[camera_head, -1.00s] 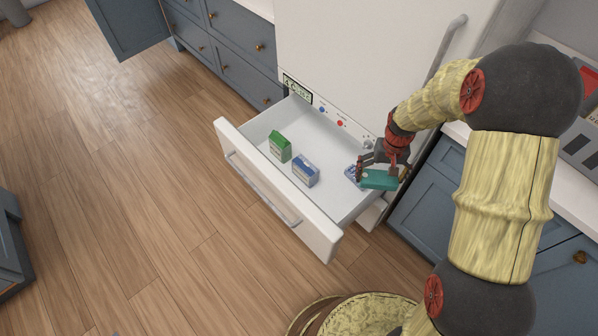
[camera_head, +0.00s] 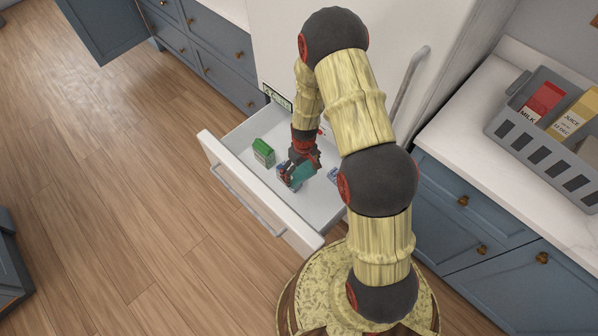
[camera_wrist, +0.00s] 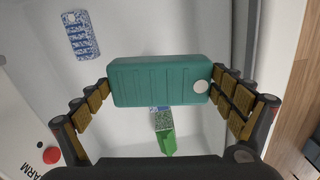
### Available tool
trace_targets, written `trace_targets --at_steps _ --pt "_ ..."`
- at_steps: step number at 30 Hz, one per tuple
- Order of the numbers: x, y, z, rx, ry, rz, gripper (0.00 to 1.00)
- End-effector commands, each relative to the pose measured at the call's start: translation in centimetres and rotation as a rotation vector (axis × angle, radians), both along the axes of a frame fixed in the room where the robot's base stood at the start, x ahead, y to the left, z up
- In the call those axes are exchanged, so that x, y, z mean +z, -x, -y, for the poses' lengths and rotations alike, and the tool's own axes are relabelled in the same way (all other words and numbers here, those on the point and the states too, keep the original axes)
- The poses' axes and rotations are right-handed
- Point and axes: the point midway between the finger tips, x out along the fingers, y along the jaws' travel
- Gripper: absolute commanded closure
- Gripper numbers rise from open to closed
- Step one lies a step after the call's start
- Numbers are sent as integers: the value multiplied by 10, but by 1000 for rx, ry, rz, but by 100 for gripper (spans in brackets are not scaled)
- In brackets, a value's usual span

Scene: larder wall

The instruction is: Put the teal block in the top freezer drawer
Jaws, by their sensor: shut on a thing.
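The teal block (camera_wrist: 160,80) is held between both fingers of my gripper (camera_wrist: 160,82) in the wrist view. In the head view the teal block (camera_head: 303,172) and my gripper (camera_head: 300,172) are over the open white freezer drawer (camera_head: 262,193), near its middle. The drawer floor lies beneath the block in the wrist view; how high the block is above it is hard to tell. My arm hides part of the drawer's right side in the head view.
In the drawer are a green box (camera_head: 263,152), a blue box partly behind my gripper, and a blue speckled pack (camera_head: 333,176) at the right; the pack also shows in the wrist view (camera_wrist: 80,35). A grey crate (camera_head: 545,140) with cartons stands on the right counter.

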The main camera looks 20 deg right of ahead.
Motion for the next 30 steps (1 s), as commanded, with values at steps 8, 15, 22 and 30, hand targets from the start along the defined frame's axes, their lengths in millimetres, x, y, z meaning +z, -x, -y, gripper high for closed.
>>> trace_targets --at_steps 8,15,22,30 --pt "-102 46 31 118 22 -4 40" --pt "-135 58 39 154 32 -2 40" --pt "-176 58 38 154 32 -3 40" --pt "-194 57 38 155 32 -2 40"
